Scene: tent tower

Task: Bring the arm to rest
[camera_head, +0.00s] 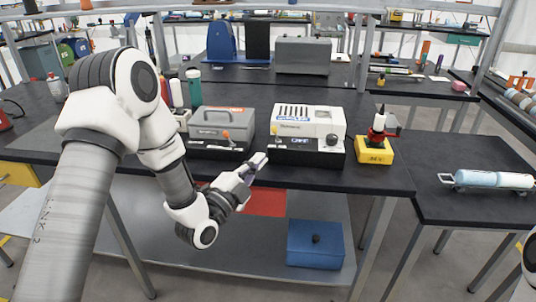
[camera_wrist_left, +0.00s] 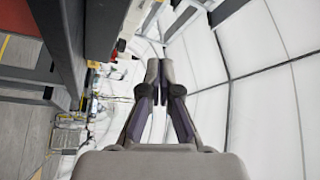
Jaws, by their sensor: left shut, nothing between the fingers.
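My left arm comes in from the left in the head view and bends down in front of the workbench (camera_head: 370,184). My left gripper (camera_head: 258,164) is at the bench's front edge, pointing up and to the right, close below the white-topped machine (camera_head: 308,124). It is shut with nothing in it. In the left wrist view its two fingers (camera_wrist_left: 163,75) meet at the tips, with white tent wall behind. Only a bit of my right arm shows at the right edge of the head view, and its gripper is out of view.
A grey machine (camera_head: 221,128) and a yellow block (camera_head: 375,151) with a red and black item stand near the front edge. A blue box (camera_head: 315,243) rests on the lower shelf. Floor is free between the tables.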

